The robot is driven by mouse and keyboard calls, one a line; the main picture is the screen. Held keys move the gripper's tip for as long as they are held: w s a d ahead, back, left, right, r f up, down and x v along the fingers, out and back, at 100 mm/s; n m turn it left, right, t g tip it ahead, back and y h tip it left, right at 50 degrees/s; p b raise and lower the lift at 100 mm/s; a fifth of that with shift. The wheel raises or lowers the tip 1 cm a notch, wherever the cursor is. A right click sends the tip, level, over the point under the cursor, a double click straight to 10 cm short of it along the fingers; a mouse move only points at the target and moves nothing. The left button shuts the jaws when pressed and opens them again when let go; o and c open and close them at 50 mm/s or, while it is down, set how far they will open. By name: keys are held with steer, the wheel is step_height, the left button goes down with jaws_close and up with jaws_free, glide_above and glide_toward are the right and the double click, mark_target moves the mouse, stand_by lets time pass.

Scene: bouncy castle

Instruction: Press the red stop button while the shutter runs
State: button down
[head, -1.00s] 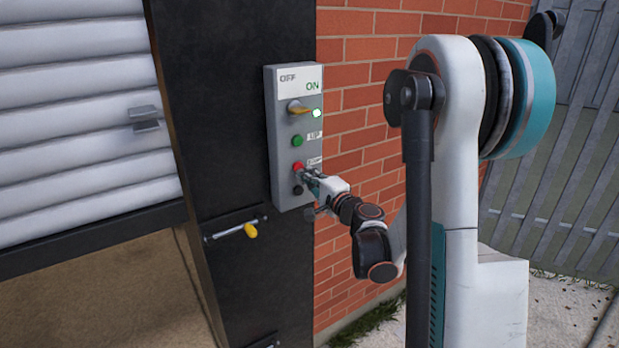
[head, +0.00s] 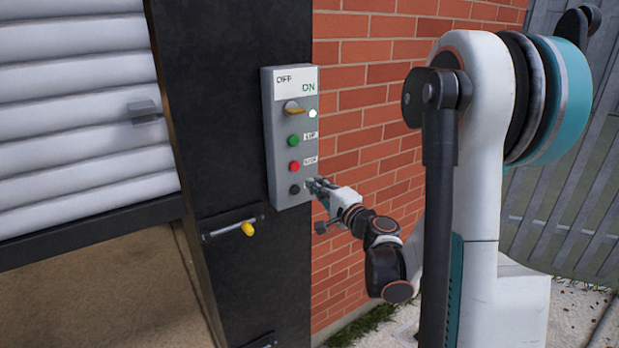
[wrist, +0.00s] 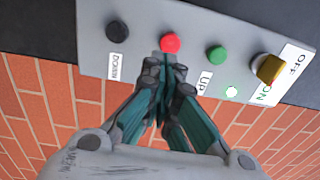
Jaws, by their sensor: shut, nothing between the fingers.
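The grey control box (head: 284,185) is on the black post, with the red stop button (head: 293,167) below a green UP button (head: 293,141) and above a black DOWN button (head: 294,189). My gripper (head: 313,184) is shut and empty, with its tips at the box's right edge, below and right of the red button. In the wrist view the red button (wrist: 170,42) shows uncovered just beyond my fingertips (wrist: 166,62); a small gap seems to lie between them. The grey shutter (head: 80,165) is partly raised, with an open space below its dark bottom bar.
The brass switch (head: 294,108) points to ON and a lamp (head: 312,113) beside it is lit. A yellow-handled bolt (head: 247,229) sticks out on the post below the box. A brick wall (head: 365,100) stands right of the box, with a grey fence (head: 590,190) farther right.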

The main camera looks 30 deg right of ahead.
steer(key=s, duration=0.6)
steer(key=shift+d, duration=0.2)
